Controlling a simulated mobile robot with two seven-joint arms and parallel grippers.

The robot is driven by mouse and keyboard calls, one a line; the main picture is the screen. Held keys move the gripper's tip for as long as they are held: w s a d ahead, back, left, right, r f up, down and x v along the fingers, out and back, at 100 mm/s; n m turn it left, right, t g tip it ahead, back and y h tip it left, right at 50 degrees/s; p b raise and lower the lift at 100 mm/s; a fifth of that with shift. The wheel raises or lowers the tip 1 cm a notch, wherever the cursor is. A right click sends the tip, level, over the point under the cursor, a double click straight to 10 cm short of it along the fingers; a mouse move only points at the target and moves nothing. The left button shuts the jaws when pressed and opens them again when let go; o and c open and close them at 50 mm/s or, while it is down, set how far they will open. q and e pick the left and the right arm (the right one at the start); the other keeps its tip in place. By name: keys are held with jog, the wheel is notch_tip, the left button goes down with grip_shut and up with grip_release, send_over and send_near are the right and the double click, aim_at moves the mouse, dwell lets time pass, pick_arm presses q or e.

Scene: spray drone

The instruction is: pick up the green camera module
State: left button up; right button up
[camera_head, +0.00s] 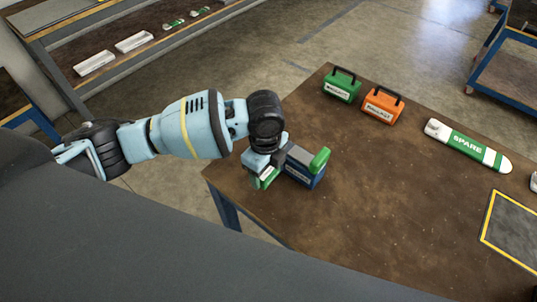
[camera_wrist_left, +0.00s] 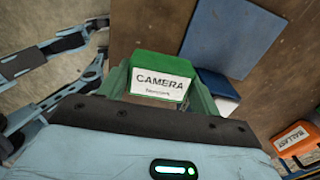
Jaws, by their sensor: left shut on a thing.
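The green camera module, with a white label reading CAMERA, is at the middle of the left wrist view (camera_wrist_left: 160,68). In the head view a small green and white part of it (camera_head: 267,178) shows under my left gripper (camera_head: 272,168), at the near left corner of the brown table. My left gripper is shut on the module, and its wrist hides much of it in the head view. I cannot tell whether the module is touching the table. My right gripper is in neither view.
A blue box (camera_head: 304,175) is close beside the module. A green case (camera_head: 341,90) and an orange ballast case (camera_head: 382,107) stand toward the back of the table (camera_head: 370,190). A white and green SPARE part (camera_head: 466,145) lies at right. The table's middle is clear.

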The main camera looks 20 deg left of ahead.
pick_arm(q)
jog(key=shift+s+d+r, duration=0.15)
jog(key=shift+s+d, duration=0.05)
jog(key=shift+s, duration=1.1)
jog(key=shift+s+d+r, duration=0.1)
jog(key=shift+s+d, duration=0.05)
jog(key=shift+s, duration=1.1)
